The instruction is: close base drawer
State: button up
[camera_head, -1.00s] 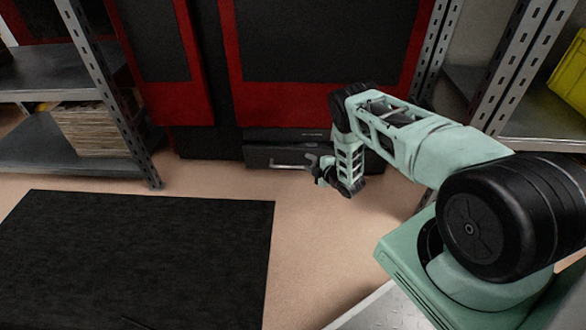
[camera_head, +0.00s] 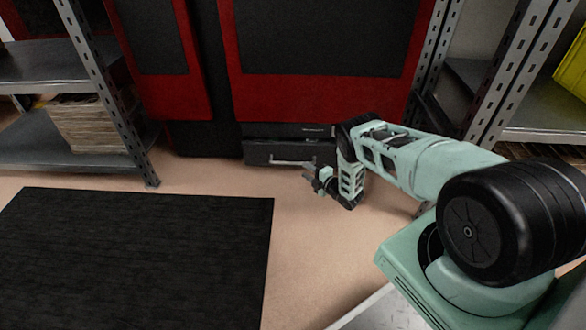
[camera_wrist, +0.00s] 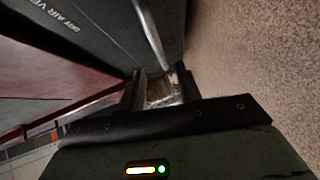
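The base drawer (camera_head: 258,154) is a dark, low front at the foot of the red and black machine, with a pale bar handle (camera_head: 288,162). I cannot tell for sure how far it stands out. My gripper (camera_head: 310,175) is low over the floor, just right of and slightly below the handle's right end. In the wrist view the handle (camera_wrist: 151,36) runs down toward the space between the fingertips, beside a dark panel with white lettering. The fingers (camera_wrist: 160,88) are apart, with nothing clearly held; contact with the handle cannot be made out.
The red and black machine (camera_head: 325,92) rises above the drawer. Metal shelving stands at left (camera_head: 118,105) and right (camera_head: 490,95), with cardboard (camera_head: 85,125) on the left one. A black mat (camera_head: 135,255) lies on the floor in front. Bare floor separates mat and arm.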

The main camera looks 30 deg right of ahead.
aim_at(293, 163)
jog(key=b+x, duration=0.3)
jog(key=x, duration=0.4)
jog(key=shift+w+a+f+b, duration=0.1)
jog(key=shift+w+f+b, duration=0.15)
jog(key=shift+b, duration=0.15)
jog(key=shift+w+a+r, duration=0.1)
jog(key=shift+w+r, duration=0.05)
jog(key=shift+w, duration=0.5)
grip_shut()
